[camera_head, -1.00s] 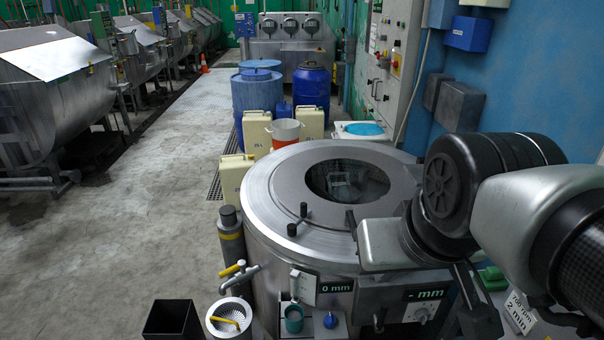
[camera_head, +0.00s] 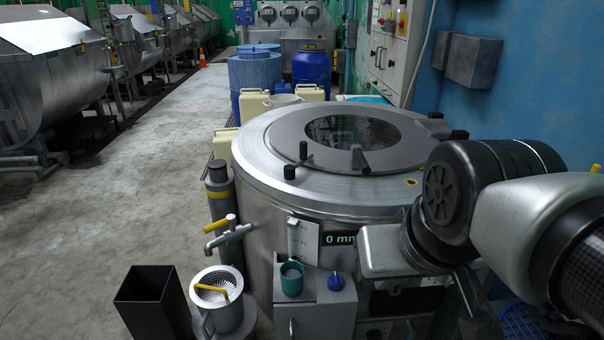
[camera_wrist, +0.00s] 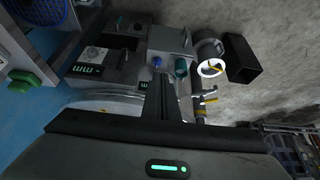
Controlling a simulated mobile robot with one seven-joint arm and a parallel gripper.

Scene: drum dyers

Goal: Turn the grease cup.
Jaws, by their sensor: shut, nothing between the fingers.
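No part is clearly marked as the grease cup. A blue knob (camera_head: 336,281) sits on the small metal box at the front of the round machine (camera_head: 262,215), next to a teal cup (camera_head: 291,279). In the wrist view the blue knob (camera_wrist: 157,62) and teal cup (camera_wrist: 181,68) show just beyond my fingers. My gripper (camera_wrist: 163,76) is shut and empty, with its dark fingers pointing toward that box; contact cannot be told. In the head view my arm covers the machine's right front, and the fingers are hard to make out.
A yellow-handled tap (camera_head: 229,233), a white-rimmed strainer pot (camera_head: 218,290) and a black bin (camera_head: 150,303) stand left of the box. Blue drums (camera_head: 255,75) stand behind the machine. A blue wall (camera_head: 520,80) bounds the right. The floor at left is open.

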